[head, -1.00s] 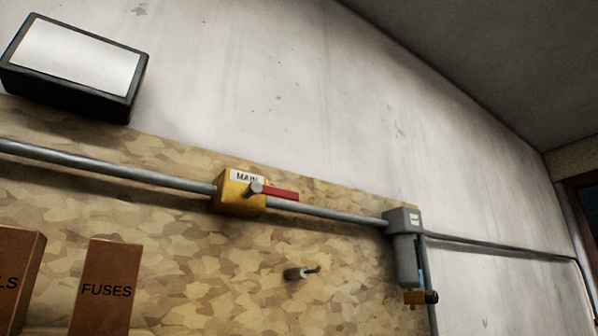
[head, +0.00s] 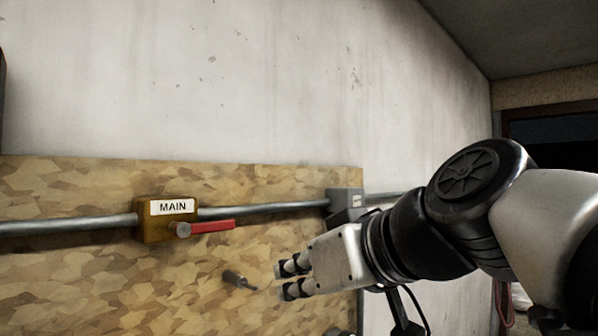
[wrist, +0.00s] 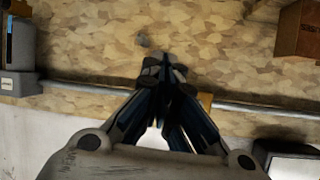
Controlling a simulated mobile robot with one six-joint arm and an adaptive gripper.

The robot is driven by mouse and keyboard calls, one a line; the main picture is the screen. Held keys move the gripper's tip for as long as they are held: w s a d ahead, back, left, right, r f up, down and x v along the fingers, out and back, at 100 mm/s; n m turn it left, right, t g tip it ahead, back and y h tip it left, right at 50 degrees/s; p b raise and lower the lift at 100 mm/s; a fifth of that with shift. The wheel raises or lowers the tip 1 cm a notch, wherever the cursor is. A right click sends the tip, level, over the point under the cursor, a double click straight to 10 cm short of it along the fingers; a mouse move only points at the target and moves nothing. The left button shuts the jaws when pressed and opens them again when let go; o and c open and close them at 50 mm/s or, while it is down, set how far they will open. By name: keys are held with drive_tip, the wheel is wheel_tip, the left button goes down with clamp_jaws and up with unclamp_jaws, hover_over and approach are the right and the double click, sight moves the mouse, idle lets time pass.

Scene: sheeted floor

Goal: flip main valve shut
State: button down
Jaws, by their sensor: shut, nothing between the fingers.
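The main valve (head: 155,222) is a yellow block labelled MAIN on a grey pipe along the wooden board. Its red lever (head: 213,226) points right, about in line with the pipe. My gripper (head: 284,281) is to the right of and below the lever, apart from it, with its fingers pointing left. In the wrist view, where the scene appears upside down, my gripper (wrist: 165,65) is shut and empty. It hides most of the valve there; only a small yellow edge (wrist: 205,101) shows beside the fingers.
A small peg (head: 238,280) sticks out of the board between the valve and my gripper. A grey box (head: 345,203) sits on the pipe behind my arm. In the wrist view, a brown box (wrist: 299,28) is at upper right and a dark-framed panel (wrist: 288,160) at lower right.

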drive_tip(key=a+r+n+y+p, duration=0.1)
drive_tip(key=a+r+p, duration=0.1)
drive_tip(key=r, duration=0.6)
drive_tip(key=w+a+r+n+y+p, duration=0.1)
drive_tip(key=a+r+p, duration=0.1)
drive_tip(key=r, duration=0.5)
drive_tip(key=shift+w+r+y+p, duration=0.25)
drive_tip(key=shift+r+y+p, duration=0.1)
drive_tip(key=shift+p, duration=0.1)
drive_tip(key=shift+a, duration=0.1)
drive_tip(key=p, duration=0.4)
hover_over(202, 226)
drive_tip(key=w+d, duration=0.2)
drive_tip(key=d, duration=0.1)
wheel_tip(202, 226, down, 2)
drive_tip(key=shift+t, duration=0.3)
drive_tip(key=f, duration=0.3)
drive_tip(key=f+b, duration=0.1)
drive_tip(key=shift+s+d+f, duration=0.25)
drive_tip(key=shift+s, duration=0.05)
drive_tip(key=shift+w+d+f+b, duration=0.15)
drive_tip(key=shift+f+b, duration=0.1)
drive_tip(key=shift+b, duration=0.4)
